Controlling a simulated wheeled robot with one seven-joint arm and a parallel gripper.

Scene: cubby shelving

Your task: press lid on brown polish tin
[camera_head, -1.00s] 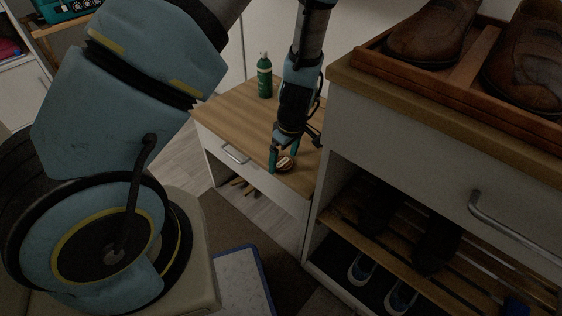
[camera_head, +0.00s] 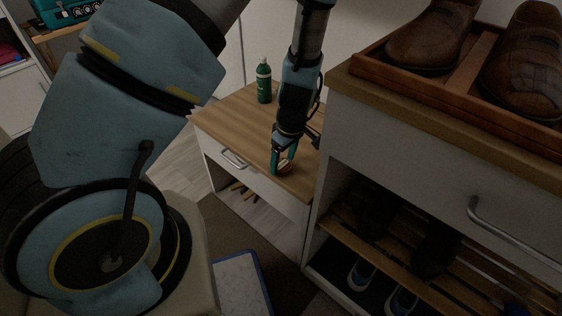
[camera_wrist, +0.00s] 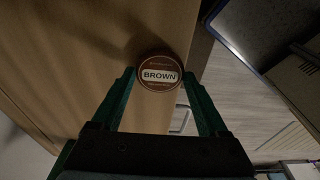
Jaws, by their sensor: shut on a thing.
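The brown polish tin (camera_head: 286,169) is near the front edge of the low cabinet's wooden top. In the wrist view its round, red-brown lid (camera_wrist: 159,76) faces the camera, with "BROWN" on a pale band. My gripper (camera_head: 283,167) points down at the tin, its two green fingers on opposite sides of it. In the wrist view the fingertips (camera_wrist: 159,84) meet the rim at left and right, and the gripper is shut on the tin. The lid hides the tin's body from above, so I cannot tell how the lid sits.
A green bottle (camera_head: 263,81) stands farther back on the wooden top (camera_head: 228,117). A taller shoe cabinet (camera_head: 420,140) rises close on the right, with a tray of brown shoes (camera_head: 430,40) on it. The wooden top left of the tin is clear.

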